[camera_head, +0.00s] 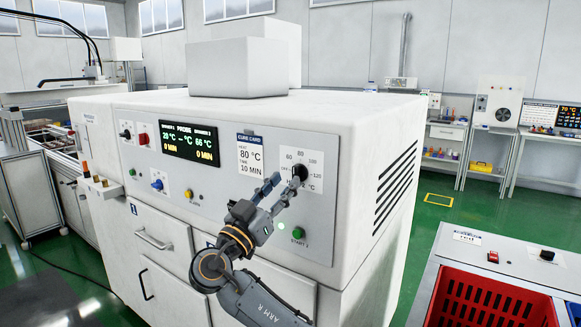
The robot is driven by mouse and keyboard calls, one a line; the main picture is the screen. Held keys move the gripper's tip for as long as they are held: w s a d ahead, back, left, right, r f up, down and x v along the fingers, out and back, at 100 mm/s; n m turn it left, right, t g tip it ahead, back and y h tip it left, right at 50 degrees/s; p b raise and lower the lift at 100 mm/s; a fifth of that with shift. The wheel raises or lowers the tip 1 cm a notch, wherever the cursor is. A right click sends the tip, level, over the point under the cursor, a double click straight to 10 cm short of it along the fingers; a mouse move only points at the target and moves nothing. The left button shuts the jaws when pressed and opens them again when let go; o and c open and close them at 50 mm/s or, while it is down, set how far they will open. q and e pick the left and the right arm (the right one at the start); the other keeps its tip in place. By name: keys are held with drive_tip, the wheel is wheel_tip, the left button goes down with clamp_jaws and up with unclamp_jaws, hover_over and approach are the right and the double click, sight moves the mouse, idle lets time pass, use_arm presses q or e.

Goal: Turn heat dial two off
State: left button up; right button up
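Heat dial two (300,172) is a black round knob on the right part of the white oven's front panel. Numbers 60, 80, 100 and 120 stand around it, and part of its lower-left scale is hidden by my gripper. I cannot read which mark its pointer is on. My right gripper (285,181) reaches up from below, just left of and in front of the dial. Its two fingers are apart with nothing seen between them. The right fingertip overlaps the dial's lower-left edge in the picture; I cannot tell whether it touches. My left gripper is not in view.
A display (189,143) reads 28 °C and 66 °C. Beside it is a cure card (250,155) showing 80 °C, 10 MIN. A green start button (298,233) is below the dial. A red crate (490,305) stands lower right.

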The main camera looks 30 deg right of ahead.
sight(294, 171)
drive_tip(key=p+x, duration=0.1)
drive_tip(key=x, duration=0.2)
drive_tip(key=shift+r, duration=0.2)
drive_tip(key=shift+w+d, duration=0.2)
drive_tip(key=shift+d, duration=0.1)
clamp_jaws()
